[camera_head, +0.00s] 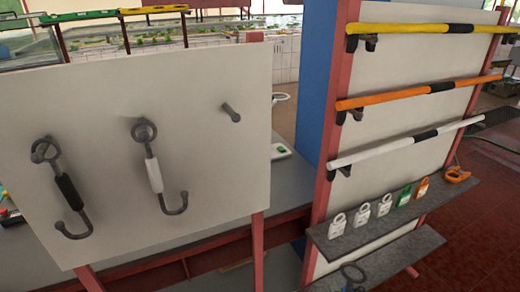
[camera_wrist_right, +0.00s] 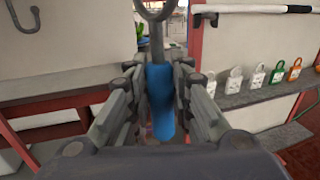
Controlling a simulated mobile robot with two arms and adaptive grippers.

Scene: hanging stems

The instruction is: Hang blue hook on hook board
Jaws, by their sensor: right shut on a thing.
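The hook board (camera_head: 205,165) is a pale upright panel at the left of the head view. A hook with a black handle (camera_head: 69,190) and one with a white handle (camera_head: 154,175) hang on it by their rings. A bare peg (camera_head: 231,112) sticks out at the upper right. My right gripper (camera_wrist_right: 160,80) is shut on the blue hook (camera_wrist_right: 160,98), with its ring upward. The ring (camera_head: 352,272) shows at the bottom of the head view, below and right of the board, apart from it. The hook's lower end is hidden. My left gripper is out of view.
To the right, a red-framed rack carries yellow (camera_head: 425,29), orange (camera_head: 415,92) and white (camera_head: 410,142) bars. A dark shelf (camera_head: 385,225) below holds several padlocks. A blue panel (camera_head: 318,80) stands between rack and board. A grey table (camera_head: 290,180) lies behind the board.

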